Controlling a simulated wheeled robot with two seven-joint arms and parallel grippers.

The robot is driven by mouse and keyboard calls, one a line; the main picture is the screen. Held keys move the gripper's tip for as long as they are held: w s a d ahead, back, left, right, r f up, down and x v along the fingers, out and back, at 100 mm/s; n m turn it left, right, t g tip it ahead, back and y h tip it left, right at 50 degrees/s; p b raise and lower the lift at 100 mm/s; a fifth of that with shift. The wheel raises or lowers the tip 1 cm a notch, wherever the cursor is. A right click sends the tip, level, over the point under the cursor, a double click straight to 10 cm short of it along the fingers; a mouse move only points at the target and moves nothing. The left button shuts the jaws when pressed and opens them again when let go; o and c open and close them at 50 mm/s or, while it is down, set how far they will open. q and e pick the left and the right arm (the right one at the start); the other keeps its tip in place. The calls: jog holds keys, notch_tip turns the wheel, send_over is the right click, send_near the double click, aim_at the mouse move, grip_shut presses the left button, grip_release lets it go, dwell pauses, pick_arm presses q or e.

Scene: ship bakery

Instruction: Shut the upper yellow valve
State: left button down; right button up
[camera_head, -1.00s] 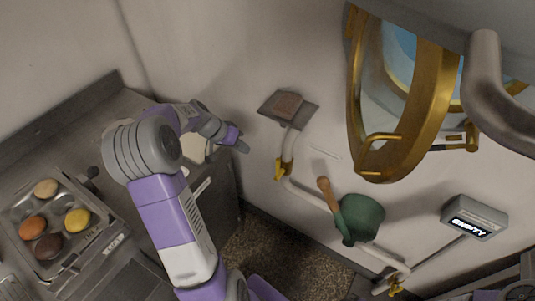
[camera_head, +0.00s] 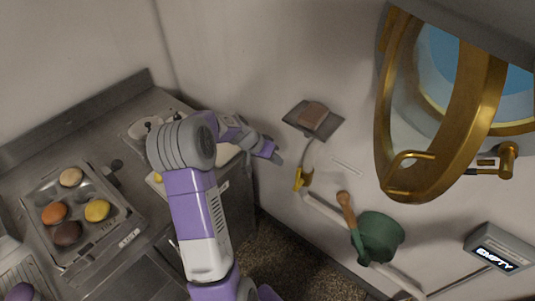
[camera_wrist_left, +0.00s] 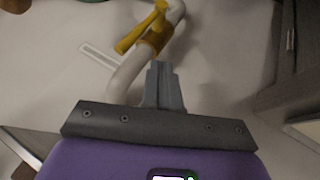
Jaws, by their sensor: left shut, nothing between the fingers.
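The upper yellow valve (camera_head: 301,179) sits on a white pipe (camera_head: 325,208) on the wall, right of my left gripper. In the left wrist view the valve (camera_wrist_left: 145,32) is just beyond the fingertips, and its yellow handle slants across the pipe. My left gripper (camera_head: 276,155) is shut and empty, apart from the valve in the head view. Its closed fingers show in the left wrist view (camera_wrist_left: 161,82), pointing toward the pipe below the valve body. My right gripper is not in view.
A small shelf with a brown block (camera_head: 312,117) is on the wall above the valve. A brass porthole (camera_head: 440,120) stands open at upper right. A tray of buns (camera_head: 120,238) lies on the left counter.

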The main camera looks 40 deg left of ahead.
pick_arm(q)
jog(key=d, duration=0.1)
jog(key=w+d, duration=0.1)
jog(key=d+f, duration=0.1)
jog(key=d, duration=0.1)
jog(key=shift+w+d, duration=0.1)
jog(key=shift+w, duration=0.3)
